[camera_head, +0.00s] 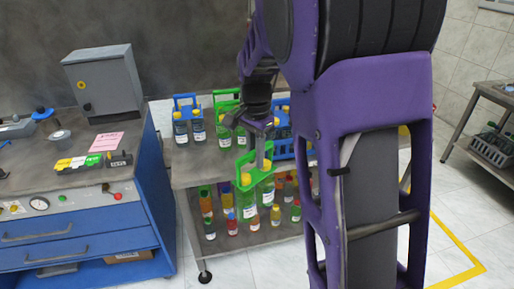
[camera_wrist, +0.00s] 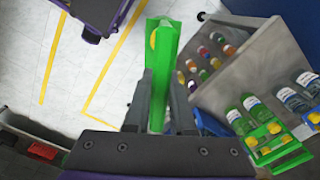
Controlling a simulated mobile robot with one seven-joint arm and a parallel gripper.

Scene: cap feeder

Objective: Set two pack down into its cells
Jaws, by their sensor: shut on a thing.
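My gripper (camera_head: 260,152) is shut on the handle of a green two pack carrier (camera_head: 262,178), in front of the table's near edge. Yellow-capped green bottles (camera_head: 246,201) hang in it, roughly upright. In the wrist view the carrier (camera_wrist: 167,42) stands between my two fingers (camera_wrist: 160,95), with a yellow cap at its left side. A blue holder (camera_head: 285,147) is on the table behind my gripper, partly hidden by my arm; I cannot make out its cells.
On the tabletop (camera_head: 182,177) stand a blue carrier (camera_head: 186,101) with bottles and another green carrier (camera_head: 226,106). Several small colour-capped bottles (camera_head: 231,224) fill the lower shelf. A blue cabinet (camera_head: 75,225) stands at left. Open floor lies in front.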

